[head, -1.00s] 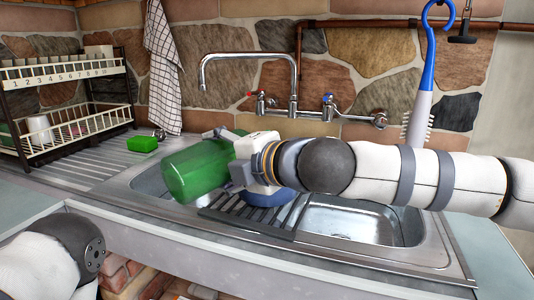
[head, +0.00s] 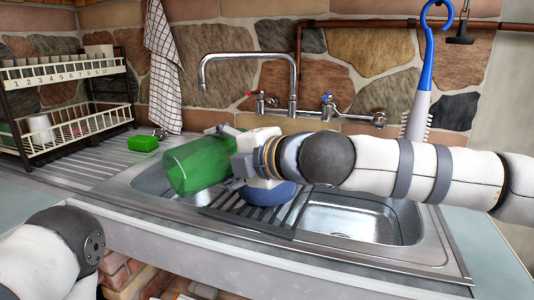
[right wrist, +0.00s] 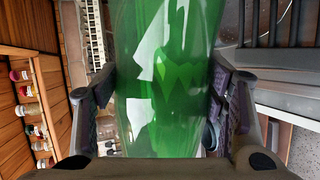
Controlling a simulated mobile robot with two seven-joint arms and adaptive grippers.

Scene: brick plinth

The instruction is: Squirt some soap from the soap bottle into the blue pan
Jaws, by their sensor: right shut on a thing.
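The soap bottle (head: 196,165) is green and see-through. It lies tilted almost on its side in the air over the sink, its base toward the left front. My right gripper (head: 240,166) is shut on it; the right wrist view shows the bottle (right wrist: 168,75) between both fingers (right wrist: 160,95). The blue pan (head: 268,193) is partly hidden behind my right gripper and wrist, on the dark rack. The bottle's nozzle is not clearly visible, and I see no soap. My left arm shows at the lower left, but its gripper is out of view.
A dark slatted rack (head: 245,227) lies across the sink (head: 360,222), whose right basin is empty. A tap (head: 250,56) rises behind. A green sponge (head: 142,143) lies on the drainboard, beside a dish rack (head: 60,139). A blue-handled brush (head: 420,110) hangs at right.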

